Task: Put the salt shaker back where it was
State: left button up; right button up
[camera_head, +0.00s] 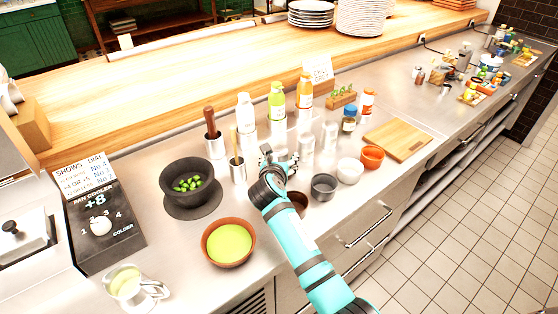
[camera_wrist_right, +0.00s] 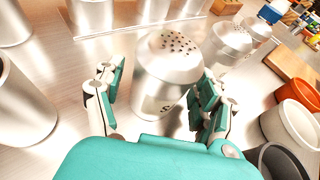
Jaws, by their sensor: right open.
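The salt shaker (camera_wrist_right: 165,75) is a silver metal cylinder with a domed, perforated top. In the right wrist view it stands upright on the steel counter, with part of a label starting with "S" showing. My right gripper (camera_wrist_right: 158,98) is open, its fingers on either side of the shaker, with a visible gap at the left finger; contact at the right finger is unclear. In the head view the right gripper (camera_head: 279,160) is over the counter and largely hides the shaker. My left gripper is not in view.
Similar silver shakers (camera_head: 328,136) stand just right of the gripper. Metal cups with utensils (camera_head: 237,168) are left. A dark bowl (camera_head: 323,187), white bowl (camera_head: 350,170) and orange bowl (camera_head: 372,157) sit in front and right. Bottles (camera_head: 276,103) line the back.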

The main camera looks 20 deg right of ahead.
jog(key=shift+r, duration=0.2)
jog(key=v, duration=1.2)
jog(key=shift+f, duration=0.1)
jog(key=shift+d, duration=0.1)
